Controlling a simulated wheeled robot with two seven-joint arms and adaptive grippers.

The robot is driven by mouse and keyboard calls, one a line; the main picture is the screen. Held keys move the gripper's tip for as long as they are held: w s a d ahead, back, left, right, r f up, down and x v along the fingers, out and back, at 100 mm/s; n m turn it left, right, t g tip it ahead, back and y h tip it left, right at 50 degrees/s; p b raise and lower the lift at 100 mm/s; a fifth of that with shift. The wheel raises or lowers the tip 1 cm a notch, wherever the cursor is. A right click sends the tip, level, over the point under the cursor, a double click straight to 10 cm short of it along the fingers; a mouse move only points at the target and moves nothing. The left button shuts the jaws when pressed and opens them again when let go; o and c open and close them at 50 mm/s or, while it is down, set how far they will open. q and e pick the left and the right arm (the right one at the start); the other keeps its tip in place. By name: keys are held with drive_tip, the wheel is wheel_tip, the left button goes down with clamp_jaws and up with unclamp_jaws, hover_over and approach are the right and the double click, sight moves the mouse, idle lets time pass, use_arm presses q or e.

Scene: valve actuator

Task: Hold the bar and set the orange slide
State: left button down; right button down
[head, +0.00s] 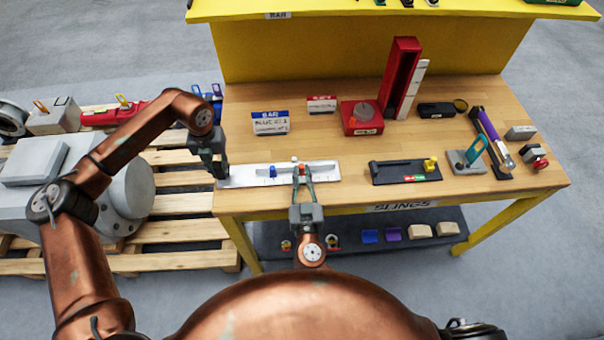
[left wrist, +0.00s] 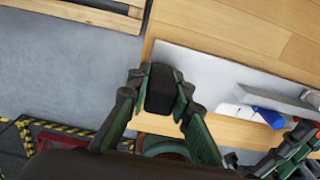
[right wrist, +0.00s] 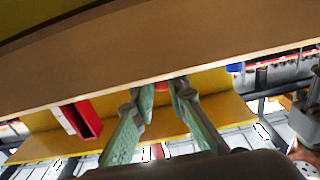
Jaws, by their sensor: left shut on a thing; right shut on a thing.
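The bar (head: 325,171) is a flat silver plate lying along the table's front edge, with a raised rail (left wrist: 275,96) on it. A blue slide (head: 266,171) sits left of its middle and also shows in the left wrist view (left wrist: 269,117). My left gripper (head: 221,176) is shut on a black block (left wrist: 160,88) at the bar's left end. My right gripper (head: 300,172) reaches in from the front and is shut at the orange slide (head: 301,164). Only a small orange-red patch (right wrist: 161,86) shows between its fingers; the rest is hidden.
A black fixture with a yellow knob (head: 430,165) lies right of the bar. Behind stand a blue-headed card (head: 270,123), a red block with a grey knob (head: 362,117) and a tall red channel (head: 400,75). Tools crowd the right end. A lower shelf (head: 290,240) holds small parts.

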sight(319, 179)
drive_tip(key=shift+d, duration=0.1)
idle(0.3)
drive_tip(key=d, duration=0.5)
drive_tip(key=shift+d, duration=0.3)
drive_tip(key=c, duration=1.9)
unclamp_jaws()
drive_tip(key=shift+a, duration=0.1)
drive_tip(key=s, duration=1.2)
use_arm(q)
drive_tip(key=c, duration=1.7)
unclamp_jaws()
drive_tip(key=shift+o, duration=0.2)
